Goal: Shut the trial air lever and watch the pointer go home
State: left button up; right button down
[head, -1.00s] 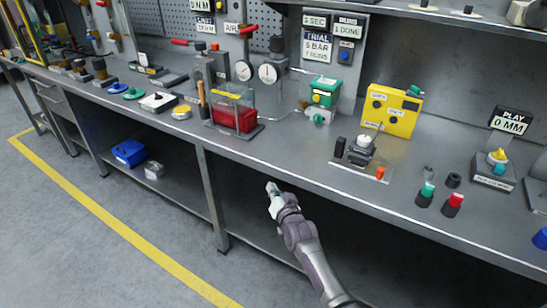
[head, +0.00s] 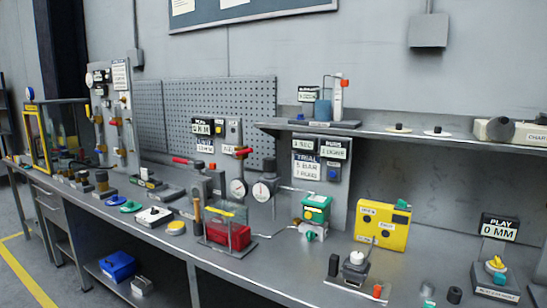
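A panel with an AIR label (head: 232,146) stands in front of the pegboard, and a red-handled lever (head: 243,151) sticks out sideways from it. A second red handle (head: 181,160) lies level, left of a grey block. I cannot tell for certain which one is the trial air lever. Two round white gauges, a left one (head: 238,188) and a right one (head: 262,190), stand below the panel; their pointers are too small to read. A trial sign (head: 306,168) shows 5 BAR. Neither gripper is in view.
A red block in a clear guard (head: 228,235) stands in front of the gauges. A green-topped unit (head: 316,208), a yellow box (head: 382,224) and a PLAY 0 MM stand (head: 497,260) line the bench to the right. A shelf (head: 400,140) overhangs the right side.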

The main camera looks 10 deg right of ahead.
aim_at(235, 154)
jog(key=i+j+z, duration=0.25)
jog(key=z, duration=0.25)
jog(key=i+j+z, duration=0.2)
jog(key=j+z, duration=0.15)
jog(key=z, duration=0.15)
